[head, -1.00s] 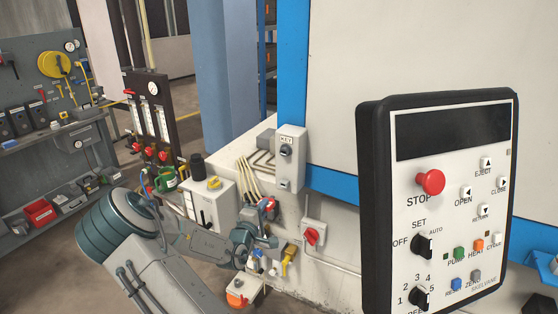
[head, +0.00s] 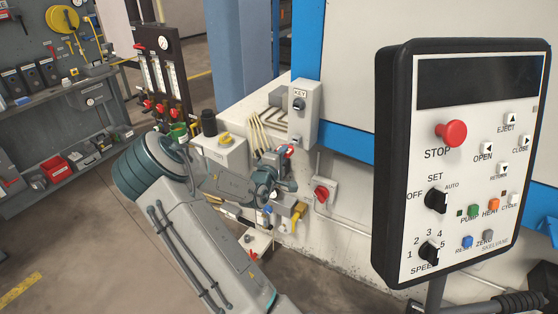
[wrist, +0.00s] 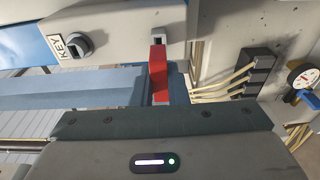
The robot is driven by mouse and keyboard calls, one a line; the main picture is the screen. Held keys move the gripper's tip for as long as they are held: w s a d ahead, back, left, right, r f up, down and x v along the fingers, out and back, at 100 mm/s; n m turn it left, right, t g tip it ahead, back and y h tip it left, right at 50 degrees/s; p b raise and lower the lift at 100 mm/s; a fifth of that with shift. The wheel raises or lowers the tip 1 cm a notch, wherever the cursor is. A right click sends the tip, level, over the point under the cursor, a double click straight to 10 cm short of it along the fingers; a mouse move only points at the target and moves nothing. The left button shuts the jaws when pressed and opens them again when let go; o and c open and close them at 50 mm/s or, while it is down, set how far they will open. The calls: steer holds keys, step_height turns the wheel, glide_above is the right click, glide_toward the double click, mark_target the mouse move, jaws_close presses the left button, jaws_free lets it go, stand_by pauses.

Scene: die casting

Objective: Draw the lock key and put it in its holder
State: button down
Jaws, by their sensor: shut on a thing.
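The lock key is a red flat-handled piece (wrist: 158,75) clamped between the two fingers of my gripper (wrist: 161,94) in the wrist view. Its far end cannot be made out. In the head view the red piece (head: 289,151) shows small at the end of my gripper (head: 285,162), just below the key box (head: 304,112). This light grey box, also in the wrist view (wrist: 115,30), bears a KEY label and a round dark lock (wrist: 76,44). A small pale fitting with a dark slot (wrist: 160,32) sits at its lower end, close beyond the red piece; contact is unclear.
A control panel (head: 390,160) stands large at the right. A red rotary switch (head: 321,194) is on the wall below the key box. A gauge (wrist: 301,77) is at right in the wrist view.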

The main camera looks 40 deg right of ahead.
mark_target(290, 147)
steer(key=shift+w+d, duration=0.1)
steer(key=shift+d, duration=0.25)
steer(key=shift+b, duration=0.35)
stand_by(1.5)
steer(key=shift+b+x, duration=0.6)
steer(key=shift+x, duration=1.05)
steer(key=c, duration=1.3)
jaws_free()
steer(key=shift+d, duration=0.1)
steer(key=shift+c, duration=0.2)
steer(key=b+v, duration=0.1)
steer(key=v, duration=1.3)
steer(key=shift+b, duration=0.3)
